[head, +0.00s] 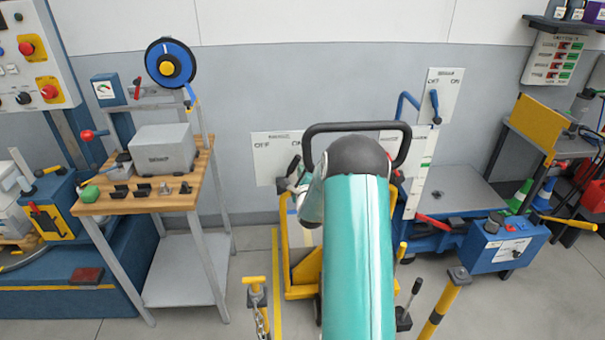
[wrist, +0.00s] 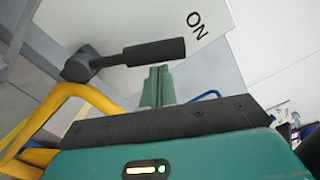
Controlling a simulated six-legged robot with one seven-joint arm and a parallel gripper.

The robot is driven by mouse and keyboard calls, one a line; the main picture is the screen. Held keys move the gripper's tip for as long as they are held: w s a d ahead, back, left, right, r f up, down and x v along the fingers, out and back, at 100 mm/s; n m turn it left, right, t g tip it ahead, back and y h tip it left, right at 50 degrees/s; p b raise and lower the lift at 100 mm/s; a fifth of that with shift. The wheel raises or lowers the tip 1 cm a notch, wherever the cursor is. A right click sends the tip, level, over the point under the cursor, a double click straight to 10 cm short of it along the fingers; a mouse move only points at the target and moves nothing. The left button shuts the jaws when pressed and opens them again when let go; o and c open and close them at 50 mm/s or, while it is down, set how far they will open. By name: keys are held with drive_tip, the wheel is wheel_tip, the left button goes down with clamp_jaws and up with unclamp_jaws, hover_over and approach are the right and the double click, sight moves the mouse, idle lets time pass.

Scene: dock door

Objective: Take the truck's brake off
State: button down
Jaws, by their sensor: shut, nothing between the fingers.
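The yellow truck (head: 305,290) with a black push handle (head: 318,127) stands in the middle of the head view, largely hidden behind my arm. A white plate (head: 265,170) marked OFF is at its left top. In the wrist view a white plate (wrist: 140,22) reads ON. A black lever (wrist: 153,52) crosses in front of that plate, its pivot at left and its grip pointing right. My gripper (wrist: 158,72) is shut and empty, its green fingertips just below the lever's grip. I cannot tell whether they touch. In the head view my arm hides most of the gripper.
A wooden-topped bench (head: 140,195) stands left. A blue machine (head: 500,245) with a red lever is at right. Yellow posts (head: 440,310) and a chained post (head: 257,300) stand in front. A yellow tube (wrist: 70,100) is close at the wrist's left.

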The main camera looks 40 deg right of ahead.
drive_tip(key=shift+w+a+r+n, duration=0.3)
drive_tip(key=shift+w+a+r, duration=0.2)
drive_tip(key=shift+a, duration=0.2)
drive_tip(key=w+a+r+n, duration=0.1)
drive_tip(key=w+a+n, duration=0.3)
drive_tip(key=n, duration=0.5)
drive_tip(key=shift+w+a, duration=0.3)
drive_tip(key=shift+a, duration=1.1)
drive_tip(key=shift+a, duration=0.1)
